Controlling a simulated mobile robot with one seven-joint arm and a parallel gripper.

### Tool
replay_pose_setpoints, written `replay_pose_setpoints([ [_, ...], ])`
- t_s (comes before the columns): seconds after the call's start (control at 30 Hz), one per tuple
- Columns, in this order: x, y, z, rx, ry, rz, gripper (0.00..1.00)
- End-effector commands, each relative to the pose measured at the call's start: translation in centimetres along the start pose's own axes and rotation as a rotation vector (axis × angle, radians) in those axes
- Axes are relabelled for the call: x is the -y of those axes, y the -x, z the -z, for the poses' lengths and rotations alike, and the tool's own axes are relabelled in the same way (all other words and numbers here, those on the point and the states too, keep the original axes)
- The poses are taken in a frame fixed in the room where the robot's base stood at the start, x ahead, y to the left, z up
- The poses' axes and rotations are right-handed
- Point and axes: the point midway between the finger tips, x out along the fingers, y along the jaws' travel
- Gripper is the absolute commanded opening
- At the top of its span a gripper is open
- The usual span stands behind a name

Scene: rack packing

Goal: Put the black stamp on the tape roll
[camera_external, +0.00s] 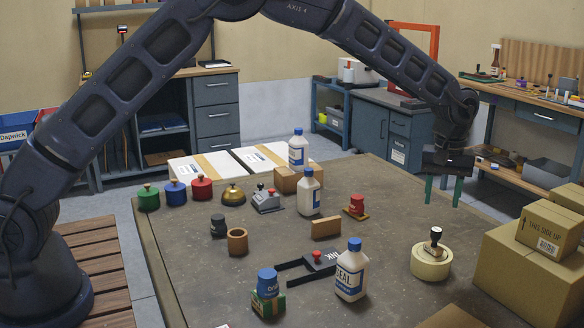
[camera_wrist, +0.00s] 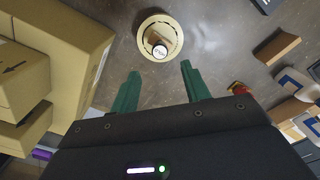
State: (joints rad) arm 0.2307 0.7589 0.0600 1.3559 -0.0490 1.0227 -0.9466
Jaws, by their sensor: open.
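The black stamp (camera_external: 435,238), with a dark round knob and a light wooden part below it, stands upright on the cream tape roll (camera_external: 430,266) at the table's right side. In the wrist view, the stamp's round labelled top (camera_wrist: 159,51) lies within the ring of the tape roll (camera_wrist: 144,30). Whether its base rests in the hole or on the rim I cannot tell. My gripper (camera_external: 443,202) is open and empty, above and behind the roll, apart from the stamp. Its two green fingers show in the wrist view (camera_wrist: 160,72).
Cardboard boxes (camera_external: 524,277) stand right of the roll. A white glue bottle (camera_external: 351,272), a black frame-like holder (camera_external: 308,263), a wooden block (camera_external: 326,228) and a red stamp (camera_external: 356,206) lie to its left.

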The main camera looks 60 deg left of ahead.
Motion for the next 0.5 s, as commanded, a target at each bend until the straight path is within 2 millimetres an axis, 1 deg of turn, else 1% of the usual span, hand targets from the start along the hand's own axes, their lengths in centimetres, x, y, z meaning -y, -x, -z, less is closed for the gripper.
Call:
replay_pose_setpoints([
  [0.03,0.0,0.6,0.0,-0.001,0.0,-0.001,0.47],
  [0.1,0.0,1.3,0.0,0.0,0.0,-0.001,0.47],
  [0.23,0.1,2.2,0.0,0.0,-0.001,-0.001,0.47],
  [0.33,0.6,3.3,-0.1,-0.003,-0.009,-0.006,0.47],
  [0.37,0.9,3.8,-0.2,-0.004,-0.013,-0.008,0.47],
  [0.43,1.9,5.5,-0.4,-0.009,-0.028,-0.017,0.47],
  [0.5,3.4,7.7,-0.7,-0.015,-0.049,-0.028,0.47],
])
